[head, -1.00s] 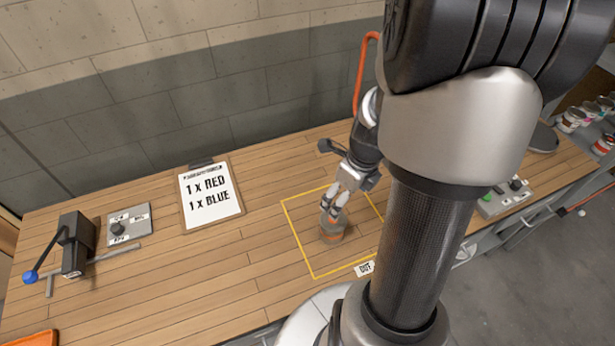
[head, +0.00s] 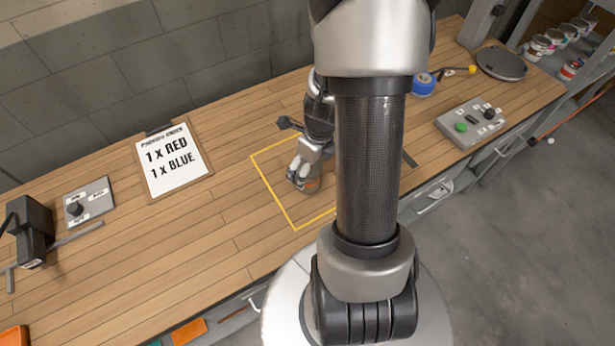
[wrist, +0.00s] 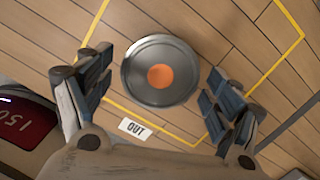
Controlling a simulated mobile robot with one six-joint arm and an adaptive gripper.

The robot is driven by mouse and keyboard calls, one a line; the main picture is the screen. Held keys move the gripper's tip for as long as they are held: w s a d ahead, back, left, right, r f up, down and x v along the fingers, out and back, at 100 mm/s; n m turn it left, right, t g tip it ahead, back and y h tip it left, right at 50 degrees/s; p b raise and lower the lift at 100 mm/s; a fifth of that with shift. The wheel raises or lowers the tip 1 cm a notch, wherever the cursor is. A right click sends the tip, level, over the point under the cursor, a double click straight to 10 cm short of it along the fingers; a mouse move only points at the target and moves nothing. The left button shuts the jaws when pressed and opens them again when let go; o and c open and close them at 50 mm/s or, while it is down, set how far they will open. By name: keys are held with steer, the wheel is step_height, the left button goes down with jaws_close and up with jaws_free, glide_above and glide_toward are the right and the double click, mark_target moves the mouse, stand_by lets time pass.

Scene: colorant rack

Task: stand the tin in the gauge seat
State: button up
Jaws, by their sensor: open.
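The tin (wrist: 140,82) stands upright inside the yellow outlined square on the bench. Its grey metal lid has an orange dot in the wrist view, and its orange band (head: 313,186) shows in the head view, partly hidden by the fingers. My gripper (wrist: 154,88) is open, with one finger at each side of the tin; gaps show between fingers and lid. In the head view my gripper (head: 303,173) is at the tin. I cannot make out for certain which thing is the gauge seat.
An "OUT" label (wrist: 135,128) lies at the square's edge. A clipboard (head: 172,160) reads 1 x RED, 1 x BLUE. A dark lever device (head: 32,232) and knob panel (head: 88,203) stand left. A button box (head: 473,122) and round dark plate (head: 501,63) are right.

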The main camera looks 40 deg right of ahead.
steer(key=f, duration=0.1)
steer(key=f+b, duration=0.2)
steer(key=f, duration=0.1)
steer(key=shift+w+f, duration=0.1)
steer(key=shift+w, duration=0.2)
steer(key=c, duration=1.4)
steer(key=shift+r, duration=0.25)
step_height(320, 180, up, 19)
steer(key=p, duration=0.9)
steer(key=shift+s+r, duration=0.1)
steer(key=shift+r, duration=0.1)
